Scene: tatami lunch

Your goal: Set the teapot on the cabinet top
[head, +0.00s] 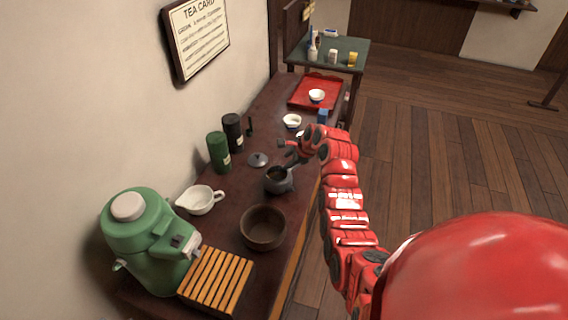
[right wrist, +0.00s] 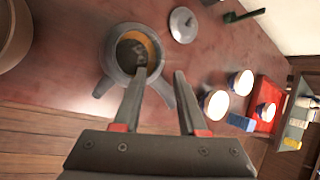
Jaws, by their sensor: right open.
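The dark grey teapot (head: 279,181) stands upright and lidless on the dark reddish-brown cabinet top (head: 268,130). Its round lid (head: 258,160) lies on the wood just behind it. In the right wrist view the teapot (right wrist: 115,62) shows its open mouth, with dark contents inside an orange-brown inner wall. My right gripper (head: 288,157) is open at the teapot. In the wrist view its fingers (right wrist: 161,75) are apart; the left finger overlaps the teapot's mouth and a side handle shows between the fingers. I cannot tell whether they touch. My left gripper is not in view.
A brown bowl (head: 263,228), a white pouring cup (head: 200,200), green and black canisters (head: 219,152), a slatted wooden board (head: 216,280) and a green hot-water pot (head: 146,240) crowd the near part. White cups (head: 292,121), a blue block (head: 322,116) and a red tray (head: 330,82) stand farther along.

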